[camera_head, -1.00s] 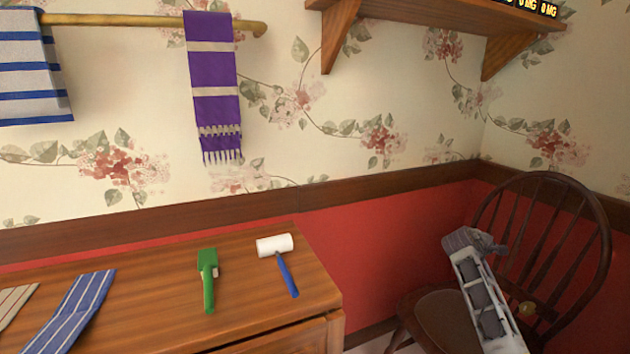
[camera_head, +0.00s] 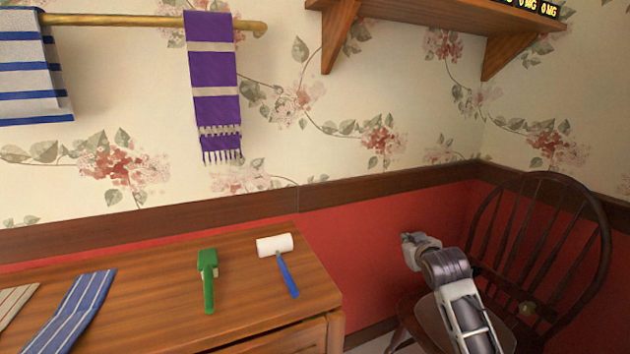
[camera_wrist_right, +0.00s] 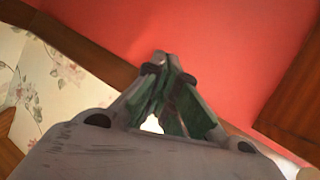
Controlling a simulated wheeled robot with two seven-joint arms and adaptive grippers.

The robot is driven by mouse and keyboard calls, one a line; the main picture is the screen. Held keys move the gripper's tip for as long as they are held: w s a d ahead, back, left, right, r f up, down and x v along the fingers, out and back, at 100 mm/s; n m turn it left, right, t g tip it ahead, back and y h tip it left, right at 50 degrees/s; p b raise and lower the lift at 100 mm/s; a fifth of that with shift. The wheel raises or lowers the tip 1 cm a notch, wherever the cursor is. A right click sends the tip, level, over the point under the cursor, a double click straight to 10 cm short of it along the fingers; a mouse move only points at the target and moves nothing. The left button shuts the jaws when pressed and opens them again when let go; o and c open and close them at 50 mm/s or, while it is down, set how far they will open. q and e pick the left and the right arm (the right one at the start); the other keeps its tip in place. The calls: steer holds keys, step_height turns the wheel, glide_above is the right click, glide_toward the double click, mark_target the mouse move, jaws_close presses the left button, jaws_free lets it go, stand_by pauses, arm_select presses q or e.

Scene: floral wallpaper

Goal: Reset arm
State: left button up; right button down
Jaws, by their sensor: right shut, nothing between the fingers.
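My right arm comes in from the bottom right in the head view, in front of the wooden chair. My right gripper (camera_head: 406,240) is at its end, right of the dresser and apart from it, in front of the red wall panel. In the right wrist view its fingertips (camera_wrist_right: 161,60) meet, with nothing between them. My left gripper is not in any view.
A wooden dresser (camera_head: 130,300) bears a green brush (camera_head: 208,280), a lint roller (camera_head: 275,246) with a blue handle and striped cloths. A dark chair (camera_head: 600,250) stands at right. A purple scarf (camera_head: 213,80) hangs from a rod; a shelf (camera_head: 420,12) is above.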

steer(key=s+a+f+g+y, duration=0.2)
steer(key=s+a+f+y, duration=0.2)
steer(key=s+a+f, duration=0.85)
arm_select(q)
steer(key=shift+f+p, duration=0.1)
steer(key=shift+p, duration=0.35)
arm_select(e)
steer(key=s+f+g, duration=0.6)
steer(key=s+f, duration=1.5)
steer(key=s, duration=0.4)
steer(key=shift+s+f+g, duration=0.2)
steer(key=shift+s+g, duration=0.1)
steer(key=shift+g, duration=0.1)
arm_select(q)
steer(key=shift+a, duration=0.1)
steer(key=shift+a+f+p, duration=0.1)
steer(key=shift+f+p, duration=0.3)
steer(key=shift+p, duration=0.65)
arm_select(e)
steer(key=shift+d+f, duration=0.15)
steer(key=shift+f, duration=0.25)
